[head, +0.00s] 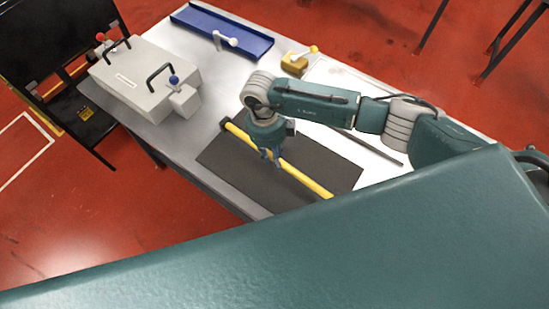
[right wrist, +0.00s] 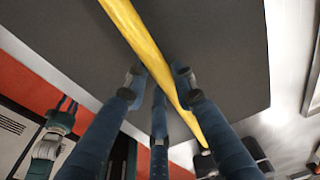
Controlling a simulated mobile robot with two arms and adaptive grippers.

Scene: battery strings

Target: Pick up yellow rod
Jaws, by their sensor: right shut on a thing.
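The yellow rod (head: 305,180) lies slantwise along a dark grey mat (head: 225,163) on the table. Its far left end is dark. My right gripper (head: 270,155) is over the rod, left of its middle, with fingers pointing down. In the right wrist view the yellow rod (right wrist: 143,38) passes between the blue fingers of my right gripper (right wrist: 158,80), which are shut on it. The rod still appears to be at the mat. A small teal and grey part at the lower left of the right wrist view looks like my left gripper (right wrist: 62,118); its fingers are too small to judge.
A light grey box with black handles (head: 135,82) stands on the table's left. A blue tray (head: 255,42) is at the back, with a yellow block (head: 294,64) to its right. A thin dark bar (head: 375,150) lies right of the mat. Red floor surrounds the table.

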